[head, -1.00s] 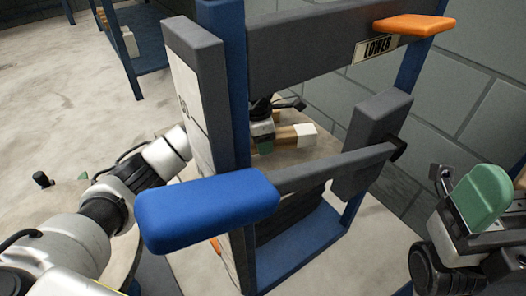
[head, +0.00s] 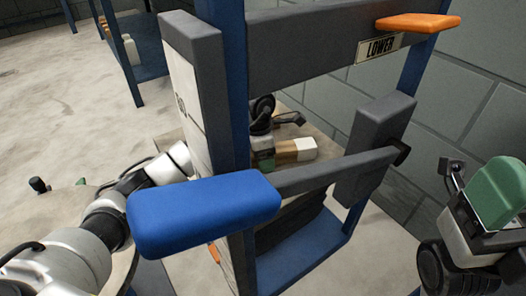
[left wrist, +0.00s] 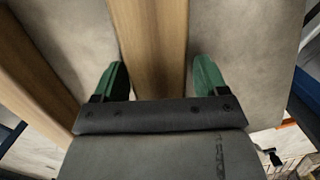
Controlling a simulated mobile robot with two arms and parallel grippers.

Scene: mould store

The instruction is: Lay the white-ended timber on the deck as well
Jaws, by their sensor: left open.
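The white-ended timber (head: 285,152) shows in the head view behind the grey bar of the frame, its white end (head: 303,148) pointing right. My left gripper (head: 263,152) is at this timber, partly hidden by the blue post. In the left wrist view my left gripper (left wrist: 160,78) is open, with one green finger on each side of a timber (left wrist: 155,40) and gaps beside it. A second timber (left wrist: 35,65) lies to the left on the grey deck (left wrist: 75,30). My right gripper (head: 490,205) is at the right edge of the head view; its opening is unclear.
A blue-posted frame (head: 237,90) with a grey crossbar, a "LOWER" label (head: 379,47), an orange handle (head: 418,23) and a blue padded handle (head: 205,213) stands in front of the timber. A block wall (head: 470,100) is behind on the right.

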